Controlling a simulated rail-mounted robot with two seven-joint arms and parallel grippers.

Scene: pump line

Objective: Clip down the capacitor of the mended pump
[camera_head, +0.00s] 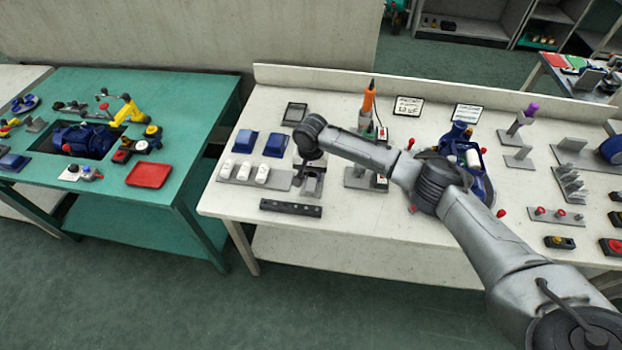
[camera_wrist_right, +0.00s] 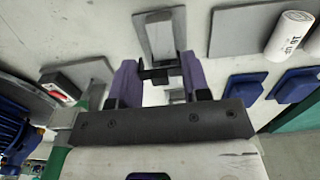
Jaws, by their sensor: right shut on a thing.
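The blue pump (camera_head: 486,187) stands on the white bench, partly hidden by my right arm. A white capacitor (camera_head: 474,158) shows at its upper part; I cannot tell whether a clip holds it. My right gripper (camera_head: 302,173) is over a small grey stand (camera_head: 314,181) at the bench's left part. In the right wrist view its purple fingers (camera_wrist_right: 160,78) are shut on a small dark piece (camera_wrist_right: 158,74), perhaps a clip, at the near end of the grey stand (camera_wrist_right: 160,36). I cannot tell whether the piece is off the stand. My left gripper is not in view.
Several white capacitors (camera_head: 244,171) lie on a grey tray left of my right gripper, with blue blocks (camera_head: 275,144) behind. A black bar (camera_head: 290,208) lies in front. An orange-handled tool (camera_head: 369,98) stands upright behind my arm. Small red-knobbed parts (camera_head: 540,211) sit right of the pump.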

